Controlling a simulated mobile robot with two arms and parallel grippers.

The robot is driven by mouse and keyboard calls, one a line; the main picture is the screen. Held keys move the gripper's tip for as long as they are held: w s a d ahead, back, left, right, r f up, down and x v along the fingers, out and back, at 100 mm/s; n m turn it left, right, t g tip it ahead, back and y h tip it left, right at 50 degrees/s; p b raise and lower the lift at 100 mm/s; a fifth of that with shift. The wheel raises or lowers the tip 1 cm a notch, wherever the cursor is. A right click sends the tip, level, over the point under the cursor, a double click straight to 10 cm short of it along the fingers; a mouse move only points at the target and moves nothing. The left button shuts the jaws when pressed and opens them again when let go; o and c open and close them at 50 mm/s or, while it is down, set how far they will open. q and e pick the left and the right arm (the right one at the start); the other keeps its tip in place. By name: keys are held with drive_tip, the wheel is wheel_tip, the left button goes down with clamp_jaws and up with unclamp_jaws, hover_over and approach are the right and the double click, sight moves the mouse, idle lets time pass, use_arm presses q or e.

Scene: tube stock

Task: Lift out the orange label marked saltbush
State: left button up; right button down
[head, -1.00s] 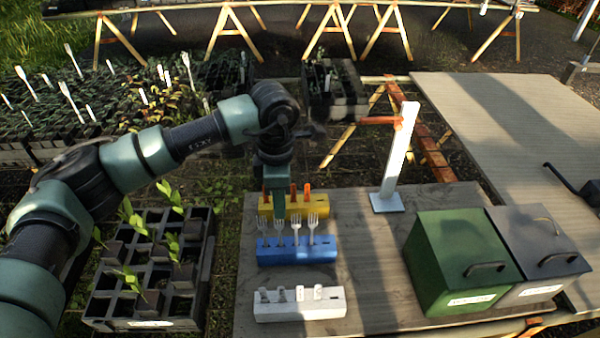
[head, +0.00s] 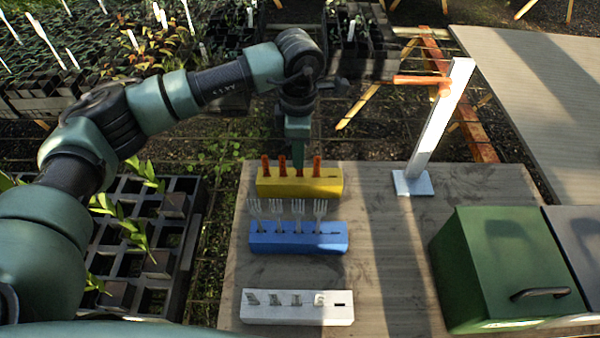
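A yellow block (head: 300,187) stands on the wooden table, with orange labels upright in its slots. I see one label at the left end (head: 265,166), one beside it (head: 282,167), and one toward the right (head: 317,167). The rightmost slot looks empty. My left gripper (head: 298,163) points down over the block, between the second label and the right one. It hides whatever stands directly there. Its fingers are too small and dark to tell whether they are open or shut. No writing on the labels is readable. My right gripper is not in view.
In front stand a blue block (head: 300,240) with several forks and a white block (head: 297,310) with small metal pieces. A white post (head: 437,120) rises behind right. A green lidded box (head: 500,270) sits right. A black crate with seedlings (head: 180,235) is left.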

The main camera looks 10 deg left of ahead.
sight(300, 173)
use_arm(q)
drive_tip(key=f, duration=0.1)
drive_tip(key=f+b, duration=0.1)
drive_tip(key=f, duration=0.2)
drive_tip(key=shift+w+d+f+b, duration=0.1)
drive_tip(key=shift+w+f+b, duration=0.2)
drive_tip(key=shift+b, duration=0.1)
clamp_jaws()
drive_tip(key=shift+r, duration=0.1)
